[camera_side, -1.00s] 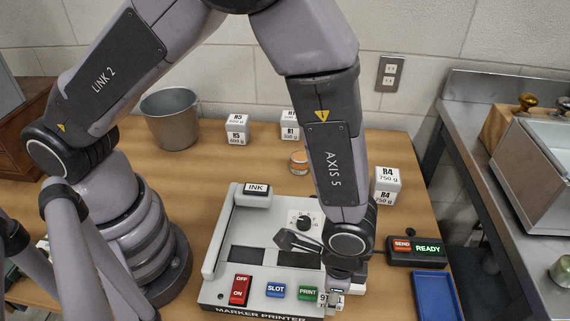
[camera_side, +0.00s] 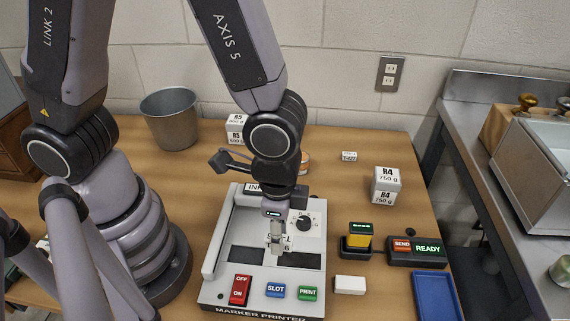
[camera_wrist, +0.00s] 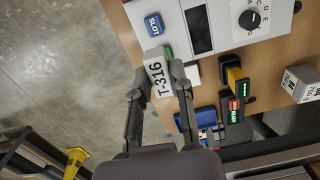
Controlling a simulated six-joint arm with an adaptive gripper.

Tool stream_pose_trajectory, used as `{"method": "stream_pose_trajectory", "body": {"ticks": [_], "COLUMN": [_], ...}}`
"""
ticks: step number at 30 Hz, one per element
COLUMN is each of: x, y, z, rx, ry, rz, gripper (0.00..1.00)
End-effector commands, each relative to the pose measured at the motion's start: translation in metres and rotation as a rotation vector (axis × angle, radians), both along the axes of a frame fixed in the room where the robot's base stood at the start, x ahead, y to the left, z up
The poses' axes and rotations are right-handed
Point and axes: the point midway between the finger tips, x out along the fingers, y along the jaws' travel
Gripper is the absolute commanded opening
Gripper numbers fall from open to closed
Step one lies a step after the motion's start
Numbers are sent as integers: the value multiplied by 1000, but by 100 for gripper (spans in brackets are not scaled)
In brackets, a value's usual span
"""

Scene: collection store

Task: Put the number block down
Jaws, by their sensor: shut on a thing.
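My gripper (camera_side: 276,243) is shut on a white number block (camera_wrist: 158,73). In the wrist view the block sits between the two fingertips and reads T-316. In the side view its printed face shows partly beside the fingers. There, the gripper points down over the middle of the marker printer (camera_side: 222,285), between two dark panels. The block appears raised, but I cannot tell how far above the printer it is. Another small white block (camera_side: 349,156), whose lettering looks like T-427, lies at the back of the table.
The printer has a red switch (camera_side: 240,290), blue SLOT button (camera_side: 275,291), green PRINT button (camera_side: 307,293) and dial (camera_side: 305,224). To its right are a plain white block (camera_side: 350,285), a yellow-and-black device (camera_side: 357,242), a READY box (camera_side: 417,253) and a blue tray (camera_side: 436,298).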

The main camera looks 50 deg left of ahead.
Motion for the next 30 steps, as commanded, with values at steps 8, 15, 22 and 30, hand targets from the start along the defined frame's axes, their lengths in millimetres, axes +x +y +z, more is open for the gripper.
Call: {"method": "stream_pose_trajectory", "body": {"ticks": [8,15,22,30], "x": [70,145,183,166], "y": [44,139,263,417], "z": [-1,-1,-1,-1], "rx": [-1,-1,-1,0], "ry": [-1,-1,-2,-1], "rz": [24,41,54,67], "gripper": [0,0,0,0]}}
